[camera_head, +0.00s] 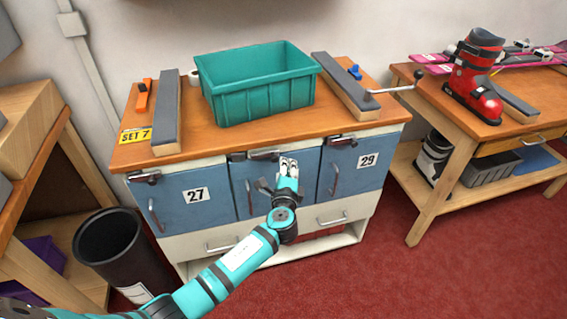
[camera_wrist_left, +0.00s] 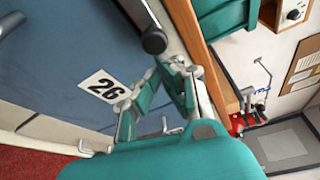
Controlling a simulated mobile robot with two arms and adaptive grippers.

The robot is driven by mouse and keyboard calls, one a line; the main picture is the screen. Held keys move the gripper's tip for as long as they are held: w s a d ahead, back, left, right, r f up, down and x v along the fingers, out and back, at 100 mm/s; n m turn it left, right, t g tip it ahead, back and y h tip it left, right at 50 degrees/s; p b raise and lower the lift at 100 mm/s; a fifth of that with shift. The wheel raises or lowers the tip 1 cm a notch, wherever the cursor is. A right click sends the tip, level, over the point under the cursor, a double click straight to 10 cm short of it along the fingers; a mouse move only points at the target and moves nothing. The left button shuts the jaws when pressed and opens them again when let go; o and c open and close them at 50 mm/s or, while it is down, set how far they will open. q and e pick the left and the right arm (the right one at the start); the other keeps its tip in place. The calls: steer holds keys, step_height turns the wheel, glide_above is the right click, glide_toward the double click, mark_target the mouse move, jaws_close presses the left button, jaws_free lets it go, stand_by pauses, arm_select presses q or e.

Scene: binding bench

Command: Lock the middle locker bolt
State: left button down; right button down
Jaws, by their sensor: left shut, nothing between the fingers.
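The blue middle locker door (camera_head: 243,184) is closed between the doors numbered 27 and 29; the wrist view shows its plate 26 (camera_wrist_left: 102,86). The middle locker bolt (camera_head: 263,154) is a metal bar along the door's top edge, under the bench top. Its dark rounded end shows in the left wrist view (camera_wrist_left: 154,40). My left gripper (camera_head: 289,162) is shut and empty, in front of the door's upper right part, near the bolt's right end. I cannot tell whether it touches the bolt. My right gripper is not in view.
A teal bin (camera_head: 262,98) stands on the bench top (camera_head: 190,130) between two padded blocks. Bolts also sit above door 27 (camera_head: 146,177) and door 29 (camera_head: 343,141). A black waste bin (camera_head: 110,245) stands at the left. Red carpet is free at the front right.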

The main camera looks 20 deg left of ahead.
mark_target(266, 157)
arm_select(q)
steer(key=s+a, duration=0.1)
steer(key=a, duration=0.1)
steer(key=s+a, duration=0.1)
steer(key=a, duration=0.1)
steer(key=shift+s+p, duration=0.35)
steer(key=shift+s, duration=0.05)
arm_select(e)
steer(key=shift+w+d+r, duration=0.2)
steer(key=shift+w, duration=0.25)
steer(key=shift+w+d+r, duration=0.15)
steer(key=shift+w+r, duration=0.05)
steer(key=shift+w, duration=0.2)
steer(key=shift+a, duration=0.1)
arm_select(q)
steer(key=shift+w+f, duration=0.1)
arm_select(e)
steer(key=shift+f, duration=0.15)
